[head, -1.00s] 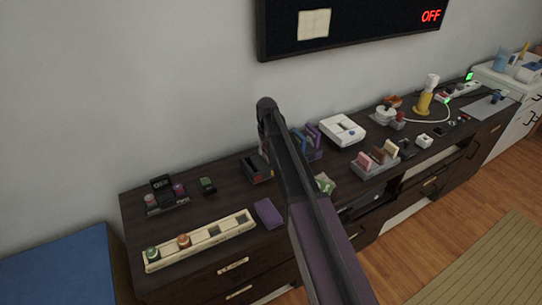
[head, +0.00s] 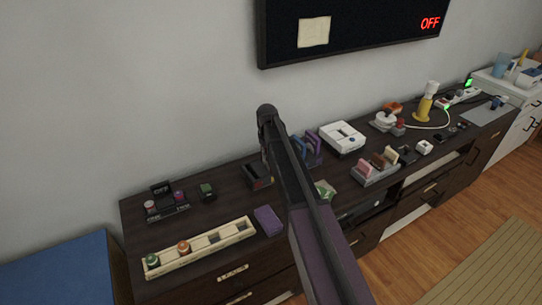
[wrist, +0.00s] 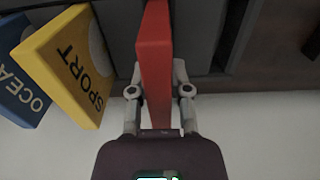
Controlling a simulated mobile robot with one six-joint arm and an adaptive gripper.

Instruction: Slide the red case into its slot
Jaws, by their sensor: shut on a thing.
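In the wrist view my gripper (wrist: 158,92) is shut on the red case (wrist: 154,55), with one finger on each side. The case stands nearly in line with the fingers, and its far end runs out of the top of the picture. A dark grey rack with grooves (wrist: 199,35) lies beyond it. I cannot tell whether the case's end is inside a slot. A yellow case marked SPORT (wrist: 68,62) and a blue case (wrist: 18,75) stand to the left, apart from the red case. In the head view my arm hides the gripper and the red case.
In the head view, a dark box (head: 257,175) and blue-purple upright pieces (head: 308,147) flank my arm. A white device (head: 343,138) and a grey holder with pink and brown pieces (head: 375,172) stand to the right. A cream tray (head: 215,247) and purple block (head: 268,220) are in front left.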

